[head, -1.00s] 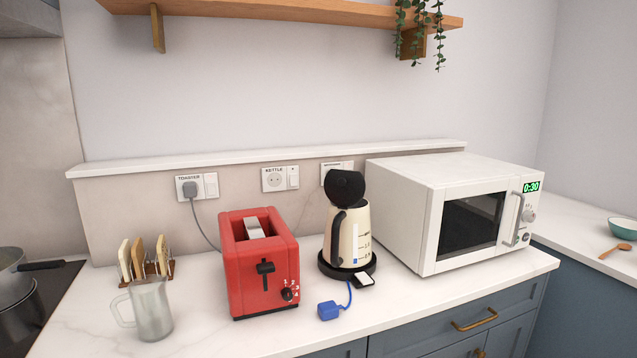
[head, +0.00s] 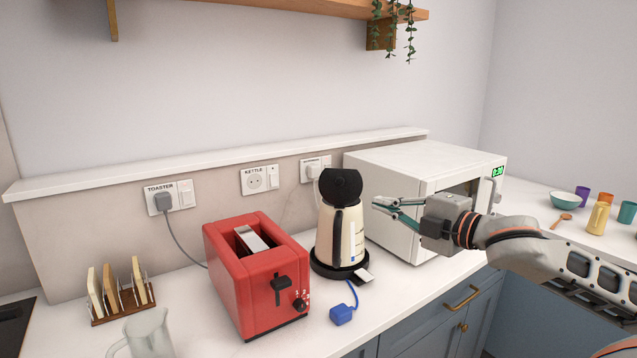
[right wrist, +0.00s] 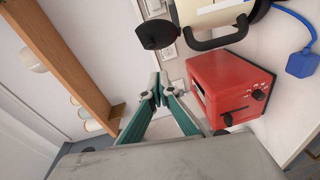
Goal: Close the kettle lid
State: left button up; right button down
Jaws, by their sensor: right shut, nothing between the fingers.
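The cream kettle (head: 343,240) stands on its round black base (head: 325,268) on the worktop, with its black handle towards me. Its round black lid (head: 340,184) stands raised above the body, open. My right gripper (head: 376,206) is shut and empty, to the right of the kettle at about the height of its top, apart from it in the picture. In the right wrist view the fingertips (right wrist: 157,92) meet below the lid (right wrist: 157,33), and the kettle body (right wrist: 206,10) is cut by the top edge. My left gripper is not in view.
A red toaster (head: 256,270) stands left of the kettle, and a white microwave (head: 400,165) stands behind my right gripper. A blue plug (head: 342,315) lies in front of the kettle. A toast rack (head: 122,305) and a glass jug (head: 147,335) are at the left. A shelf (head: 250,8) hangs above.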

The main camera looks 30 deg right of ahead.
jog(key=a+r, duration=0.1)
send_near(336, 182)
jog(key=shift+w+a, duration=0.95)
jog(key=shift+w, duration=1.35)
jog(key=shift+w+d+f, duration=0.25)
jog(key=shift+w+d, duration=0.1)
jog(key=shift+w, duration=0.2)
jog(key=shift+s+d, duration=0.1)
jog(key=shift+d, duration=0.05)
